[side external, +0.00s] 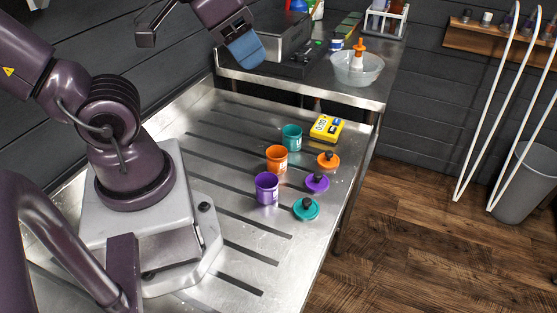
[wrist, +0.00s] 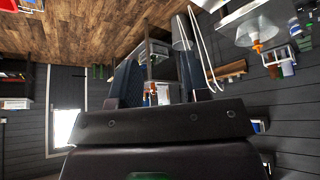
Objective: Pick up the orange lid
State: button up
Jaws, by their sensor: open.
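The orange lid (side external: 328,162) with its dark knob lies on the metal drainboard table, near its right edge, in the side external view. It is just below the yellow timer (side external: 326,128) and apart from the orange cup (side external: 277,160). My gripper (side external: 246,49) is raised at the top of that view, up and left of the lid and well away from it. The wrist view shows its two dark fingers (wrist: 156,72) spread apart, with nothing held between them. The wrist view faces across the room, and I cannot make out the lid there.
The purple lid (side external: 317,183) and teal lid (side external: 306,209) lie near the orange lid. The teal cup (side external: 292,137) and purple cup (side external: 266,188) stand left of them. A clear bowl (side external: 350,74) holding an orange-topped bottle is on the back counter. The lower drainboard is bare.

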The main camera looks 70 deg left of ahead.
jog(key=o, duration=0.9)
jog(key=shift+o, duration=0.2)
